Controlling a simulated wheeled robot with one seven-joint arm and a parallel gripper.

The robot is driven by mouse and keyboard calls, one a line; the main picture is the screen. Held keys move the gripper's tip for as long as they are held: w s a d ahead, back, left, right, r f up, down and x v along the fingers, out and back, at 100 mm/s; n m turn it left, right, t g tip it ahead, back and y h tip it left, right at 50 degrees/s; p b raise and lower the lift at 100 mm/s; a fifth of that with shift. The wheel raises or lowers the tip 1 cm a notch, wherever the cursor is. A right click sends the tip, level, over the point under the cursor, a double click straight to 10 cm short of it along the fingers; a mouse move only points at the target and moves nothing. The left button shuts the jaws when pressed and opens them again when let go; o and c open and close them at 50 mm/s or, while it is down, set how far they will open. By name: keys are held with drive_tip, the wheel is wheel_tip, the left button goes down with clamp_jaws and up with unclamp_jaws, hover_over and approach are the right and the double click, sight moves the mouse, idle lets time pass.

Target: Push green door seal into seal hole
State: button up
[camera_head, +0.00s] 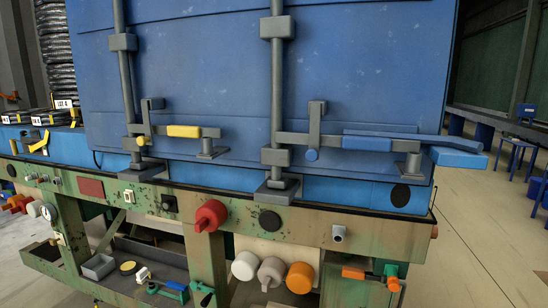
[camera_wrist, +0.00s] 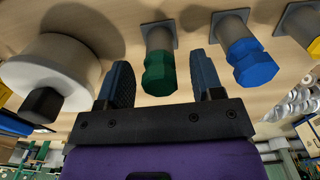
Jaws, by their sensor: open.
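In the wrist view a green hexagonal head (camera_wrist: 158,72) sits on a grey cylindrical stem that rises from a small square plate; it looks like the green door seal. My gripper (camera_wrist: 163,84) is open, and its two dark fingers show on either side of the green head with gaps visible. I cannot tell whether the head is between the fingertips in depth. My gripper does not show in the head view. The blue container door (camera_head: 230,90) has grey lock bars with hasps. I cannot make out which opening is the seal hole.
In the wrist view a blue hexagonal head (camera_wrist: 252,62) stands close right of the right finger, and a large white disc (camera_wrist: 52,70) is close left. In the head view, a worn green bench (camera_head: 380,235) with knobs stands before the door. Open floor lies right.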

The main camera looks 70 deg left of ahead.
drive_tip(key=shift+c, duration=0.4)
clamp_jaws()
drive_tip(key=c, duration=0.8)
unclamp_jaws()
drive_tip(key=shift+c, duration=0.8)
drive_tip(key=shift+r, duration=0.4)
drive_tip(key=shift+r, duration=2.1)
drive_tip(key=shift+r, duration=0.1)
wheel_tip(320, 180, up, 6)
drive_tip(key=shift+r, duration=0.1)
